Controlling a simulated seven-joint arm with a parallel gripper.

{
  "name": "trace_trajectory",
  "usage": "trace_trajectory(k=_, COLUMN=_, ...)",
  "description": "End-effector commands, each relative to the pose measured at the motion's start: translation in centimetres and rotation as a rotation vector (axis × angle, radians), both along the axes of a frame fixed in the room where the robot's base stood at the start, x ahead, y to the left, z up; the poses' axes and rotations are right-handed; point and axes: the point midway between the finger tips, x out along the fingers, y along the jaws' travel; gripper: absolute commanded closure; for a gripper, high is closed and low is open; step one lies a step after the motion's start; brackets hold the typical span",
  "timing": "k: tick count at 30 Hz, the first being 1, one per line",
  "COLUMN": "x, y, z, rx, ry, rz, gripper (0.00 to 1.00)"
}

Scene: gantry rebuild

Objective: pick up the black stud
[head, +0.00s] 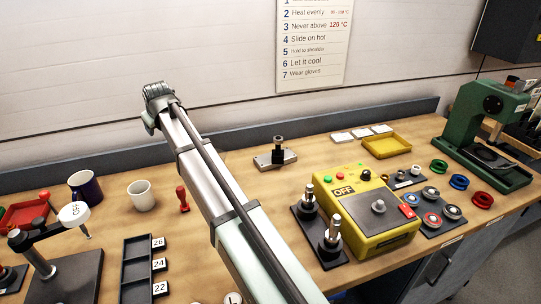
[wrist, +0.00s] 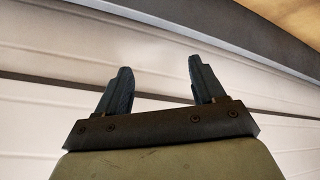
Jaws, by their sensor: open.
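In the head view my arm reaches up to the left of the stud, and my fingers cannot be made out there.
A yellow control box (head: 366,228) and silver posts on black bases (head: 332,254) stand right of my arm. A green press (head: 488,125) is at the far right. A white cup (head: 141,196), red stamp (head: 183,199) and black rack (head: 136,268) are to the left.

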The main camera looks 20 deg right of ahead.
Motion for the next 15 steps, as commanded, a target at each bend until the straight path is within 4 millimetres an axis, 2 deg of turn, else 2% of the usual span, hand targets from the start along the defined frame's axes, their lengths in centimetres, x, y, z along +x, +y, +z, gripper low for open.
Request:
trace_trajectory(k=1, x=-0.2, y=-2.8, z=-0.4, rx=-0.011, ry=0.022, rz=-0.014, gripper=0.31)
trace_trajectory(k=3, x=-0.5, y=-6.2, z=-0.8, rx=-0.025, ry=0.055, rz=-0.027, gripper=0.31)
trace_trajectory(k=8, x=-2.0, y=-13.8, z=-0.8, rx=-0.036, ry=0.128, rz=-0.055, gripper=0.31)
trace_trajectory(k=15, x=-6.2, y=-24.1, z=1.0, rx=-0.013, ry=0.225, rz=-0.094, gripper=0.31)
